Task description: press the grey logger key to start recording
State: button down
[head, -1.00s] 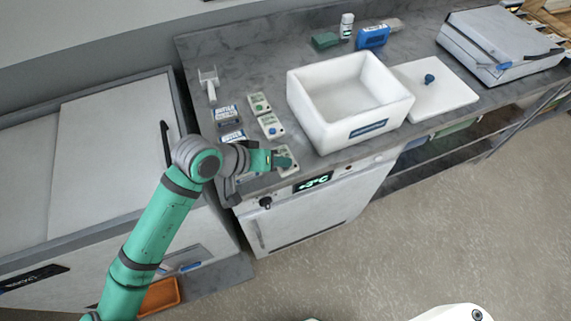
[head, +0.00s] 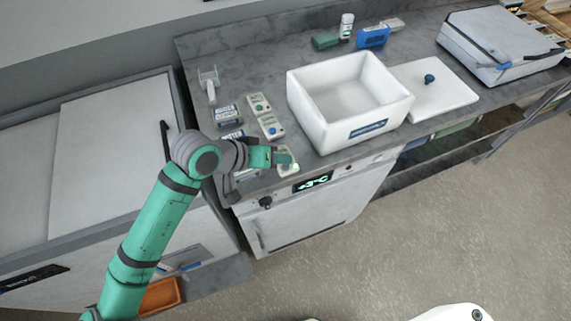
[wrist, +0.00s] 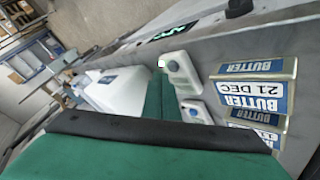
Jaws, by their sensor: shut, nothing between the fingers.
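Several small white loggers lie in a row on the grey bench, left of the white box. The nearest logger (head: 289,169) is partly hidden by my gripper (head: 284,158). The middle logger (head: 270,126) has a blue key, and the farthest logger (head: 258,104) lies behind it. My gripper is shut and empty, its green fingers over the nearest logger. In the wrist view my fingers (wrist: 161,88) point at the side of a logger (wrist: 181,73) with a greyish round key (wrist: 173,66). Another logger (wrist: 196,112) shows a bluish key. I cannot tell whether the fingertips touch the key.
Butter packs (wrist: 255,85) labelled 21 DEC lie beside the loggers. A white open box (head: 345,120) stands to the right, with its lid (head: 445,92) beyond. A temperature display (head: 312,182) reading +3°C is on the fridge front below the bench edge.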

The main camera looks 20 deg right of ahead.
aim_at(281, 170)
jog(key=shift+r, duration=0.1)
jog(key=shift+r, duration=2.45)
